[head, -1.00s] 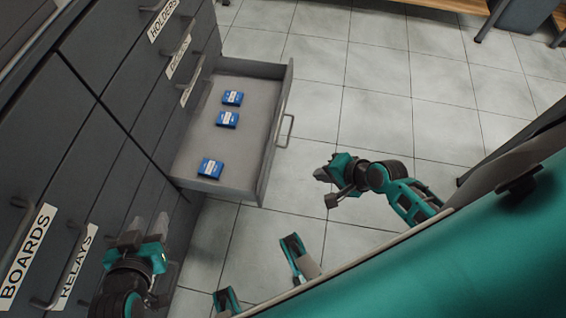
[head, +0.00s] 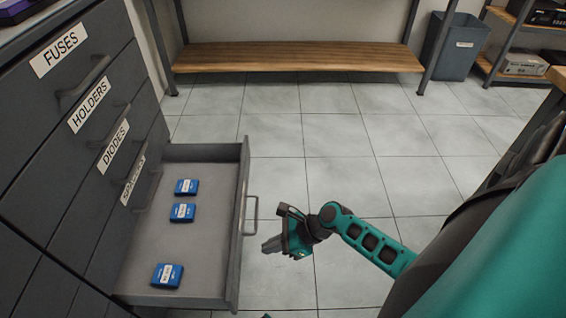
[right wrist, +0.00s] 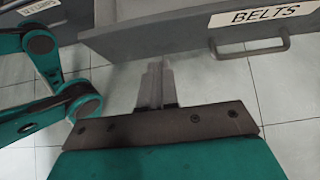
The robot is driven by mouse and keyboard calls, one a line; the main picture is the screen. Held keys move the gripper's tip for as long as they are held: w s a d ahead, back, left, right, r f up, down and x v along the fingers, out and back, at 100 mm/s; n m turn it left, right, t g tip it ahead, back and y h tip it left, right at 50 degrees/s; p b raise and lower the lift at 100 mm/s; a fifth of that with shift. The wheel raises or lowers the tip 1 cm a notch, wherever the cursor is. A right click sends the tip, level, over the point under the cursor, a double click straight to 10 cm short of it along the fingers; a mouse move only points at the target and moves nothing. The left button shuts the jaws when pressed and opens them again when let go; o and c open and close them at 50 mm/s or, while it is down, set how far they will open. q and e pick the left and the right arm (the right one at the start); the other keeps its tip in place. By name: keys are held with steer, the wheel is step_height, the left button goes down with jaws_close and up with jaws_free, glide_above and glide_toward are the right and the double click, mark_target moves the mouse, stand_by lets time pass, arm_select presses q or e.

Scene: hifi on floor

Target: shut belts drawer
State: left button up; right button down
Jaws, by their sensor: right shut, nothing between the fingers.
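The belts drawer (head: 243,225) is pulled out of the grey cabinet at the left of the head view. Several small blue boxes lie on its floor, one near the front (head: 167,275). Its front, with the label BELTS and a bar handle, shows at the top of the right wrist view (right wrist: 255,42). My right gripper (head: 268,247) is shut and empty. It is just outside the drawer front, a little below the handle (head: 251,214) in the head view, and not on it. In the wrist view its fingers (right wrist: 156,88) point at the drawer front, left of the handle. My left gripper is not in the head view.
The cabinet's other drawers, labelled FUSES (head: 58,50), HOLDERS (head: 89,106) and DIODES (head: 114,146), are closed. A wooden low shelf (head: 297,57) and a grey bin (head: 456,48) stand at the back. The tiled floor right of the drawer is clear.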

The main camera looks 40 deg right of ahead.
mark_target(236, 255)
steer(key=w+a, duration=0.1)
steer(key=w+a+f+b, duration=0.1)
steer(key=w+a+f, duration=0.1)
steer(key=a, duration=0.1)
steer(key=shift+w+a+f+b, duration=0.1)
steer(key=shift+f+b, duration=0.05)
steer(key=shift+b, duration=0.2)
steer(key=shift+w+a, duration=0.2)
steer(key=shift+a, duration=0.05)
steer(key=shift+w+a, duration=0.15)
steer(key=shift+a, duration=0.05)
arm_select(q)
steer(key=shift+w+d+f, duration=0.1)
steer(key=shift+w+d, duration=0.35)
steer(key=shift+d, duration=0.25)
